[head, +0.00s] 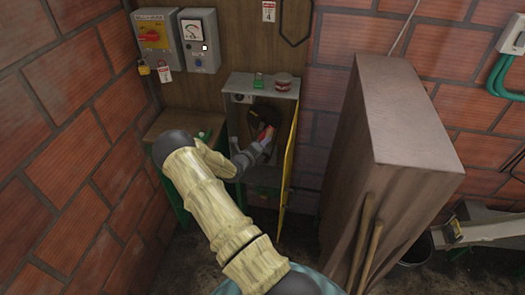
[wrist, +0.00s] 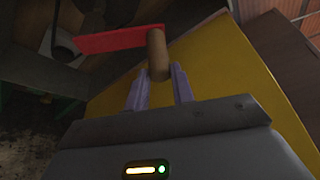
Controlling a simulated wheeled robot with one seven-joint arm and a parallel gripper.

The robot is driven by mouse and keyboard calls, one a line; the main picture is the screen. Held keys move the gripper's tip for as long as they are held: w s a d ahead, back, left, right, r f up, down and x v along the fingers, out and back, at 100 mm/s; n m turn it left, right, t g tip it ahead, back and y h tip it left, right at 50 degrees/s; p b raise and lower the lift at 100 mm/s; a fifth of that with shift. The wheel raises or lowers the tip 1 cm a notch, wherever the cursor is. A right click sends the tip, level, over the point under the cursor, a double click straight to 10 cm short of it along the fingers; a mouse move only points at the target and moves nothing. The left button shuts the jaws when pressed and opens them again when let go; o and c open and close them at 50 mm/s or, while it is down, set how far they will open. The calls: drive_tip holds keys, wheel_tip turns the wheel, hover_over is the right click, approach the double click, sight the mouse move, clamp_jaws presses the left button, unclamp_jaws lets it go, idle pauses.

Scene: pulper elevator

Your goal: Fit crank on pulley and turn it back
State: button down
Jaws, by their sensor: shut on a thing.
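The crank has a red flat arm (wrist: 115,40) and a brown wooden handle (wrist: 157,50). In the wrist view my gripper (wrist: 159,74) is shut on the wooden handle, one pale purple finger on each side. The red arm runs left from the handle to a grey round part (wrist: 64,42); I cannot tell whether the crank is seated on it. In the head view my gripper (head: 266,145) is inside the open grey cabinet, with a bit of red crank (head: 265,132) showing. A dark rounded shape (head: 256,116), perhaps the pulley, lies behind it, mostly in shadow.
The cabinet's yellow door (head: 289,165) stands open close on the right; it also fills the wrist view's right (wrist: 225,70). A tall brown cabinet (head: 395,120) stands further right. A small bench (head: 180,124) is at left, below grey switch boxes (head: 198,40).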

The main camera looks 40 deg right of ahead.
sight(267, 134)
drive_tip(key=shift+w+d, duration=0.45)
drive_tip(key=shift+d, duration=0.15)
idle(0.7)
drive_tip(key=shift+w+d+b, duration=1.25)
drive_tip(key=shift+w+d, duration=0.25)
drive_tip(key=shift+d, duration=0.2)
idle(3.2)
drive_tip(key=shift+w+a, duration=0.1)
idle(0.5)
drive_tip(key=shift+w+a+r+n+b, duration=0.15)
drive_tip(key=shift+w+a+n+b, duration=0.15)
drive_tip(key=shift+n+b, duration=0.15)
drive_tip(key=shift+w+a+r+n+h, duration=0.1)
drive_tip(key=shift+w+r+n+h, duration=0.15)
drive_tip(key=shift+h, duration=0.15)
drive_tip(key=shift+a, duration=0.1)
